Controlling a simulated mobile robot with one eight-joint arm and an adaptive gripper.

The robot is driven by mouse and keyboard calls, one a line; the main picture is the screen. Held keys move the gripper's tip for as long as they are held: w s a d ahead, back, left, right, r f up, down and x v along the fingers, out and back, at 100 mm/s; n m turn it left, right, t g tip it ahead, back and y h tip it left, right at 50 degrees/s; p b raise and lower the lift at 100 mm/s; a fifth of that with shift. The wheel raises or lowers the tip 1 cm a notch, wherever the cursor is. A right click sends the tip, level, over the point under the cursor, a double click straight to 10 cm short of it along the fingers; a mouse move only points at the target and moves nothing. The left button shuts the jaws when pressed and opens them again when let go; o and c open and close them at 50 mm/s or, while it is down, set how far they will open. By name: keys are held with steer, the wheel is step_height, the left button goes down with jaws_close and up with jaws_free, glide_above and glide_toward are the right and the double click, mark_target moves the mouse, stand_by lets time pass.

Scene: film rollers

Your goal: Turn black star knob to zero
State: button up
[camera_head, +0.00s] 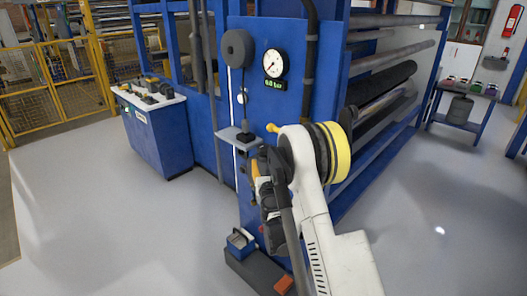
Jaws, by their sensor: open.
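My gripper (262,190) is open in front of the blue machine column (250,215), at its lower middle, and its fingertips are hard to make out. I cannot clearly pick out the black star knob. A small dark part (245,137) sits at the grey shelf on the column, above my gripper, but its shape is too small to tell. A white round gauge (275,64) with a green-digit display (275,85) is higher on the column. The display ends in "bar", but its number is too small to read surely. My arm hides part of the column.
A dark grey disc (237,48) is left of the gauge. A yellow ball-ended part (272,128) is close to my arm. A blue cabinet (155,135) stands left, rollers (385,85) run right.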

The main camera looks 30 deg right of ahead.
mark_target(265, 153)
steer(key=b+x, duration=0.2)
steer(key=x, duration=0.8)
steer(key=shift+w+d+b, duration=0.1)
steer(key=shift+w+b, duration=0.15)
steer(key=shift+b, duration=0.1)
steer(key=c, duration=0.9)
